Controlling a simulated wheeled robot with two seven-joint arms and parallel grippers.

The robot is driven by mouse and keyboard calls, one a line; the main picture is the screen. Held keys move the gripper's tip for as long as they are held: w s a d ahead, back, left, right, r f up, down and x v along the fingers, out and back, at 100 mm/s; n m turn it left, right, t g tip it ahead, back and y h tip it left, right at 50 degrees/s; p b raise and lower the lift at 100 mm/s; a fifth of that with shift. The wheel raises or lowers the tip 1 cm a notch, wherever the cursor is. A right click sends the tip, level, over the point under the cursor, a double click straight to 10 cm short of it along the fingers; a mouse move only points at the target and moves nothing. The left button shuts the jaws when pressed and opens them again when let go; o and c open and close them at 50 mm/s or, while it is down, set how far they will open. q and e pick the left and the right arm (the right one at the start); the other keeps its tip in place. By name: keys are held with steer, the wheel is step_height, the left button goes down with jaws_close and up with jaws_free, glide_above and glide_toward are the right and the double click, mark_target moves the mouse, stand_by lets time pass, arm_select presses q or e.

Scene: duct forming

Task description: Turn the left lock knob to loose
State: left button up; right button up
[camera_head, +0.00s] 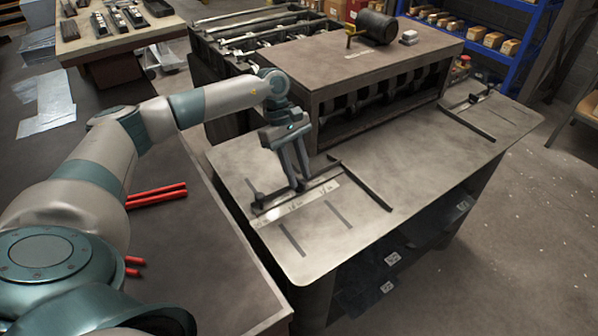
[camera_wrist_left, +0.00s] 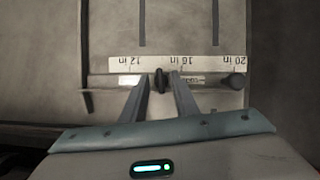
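The left lock knob (camera_wrist_left: 160,81) is a small dark upright knob on a grey bar beside a white inch scale (camera_wrist_left: 190,64). In the left wrist view it stands between the tips of my left gripper (camera_wrist_left: 160,82), with a visible gap on each side. My left gripper is open. In the head view my left gripper (camera_head: 298,184) points down at the scale (camera_head: 296,202) on the left part of the metal table (camera_head: 380,180), and its fingers hide the knob. My right gripper is not in view.
A round dark knob (camera_wrist_left: 237,81) sits at the bar's end. A long dark bar (camera_head: 362,184) runs across the table. A similar gauge (camera_head: 478,100) is at the table's far right. A wooden-topped rack (camera_head: 385,65) stands behind my gripper. Red rods (camera_head: 157,195) lie on the left bench.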

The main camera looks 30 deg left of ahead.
arm_select(q)
steer(key=shift+s+d+f, duration=0.1)
steer(key=shift+d+f, duration=0.15)
steer(key=shift+f, duration=0.35)
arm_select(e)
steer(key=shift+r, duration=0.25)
arm_select(q)
steer(key=shift+c, duration=0.3)
jaws_close()
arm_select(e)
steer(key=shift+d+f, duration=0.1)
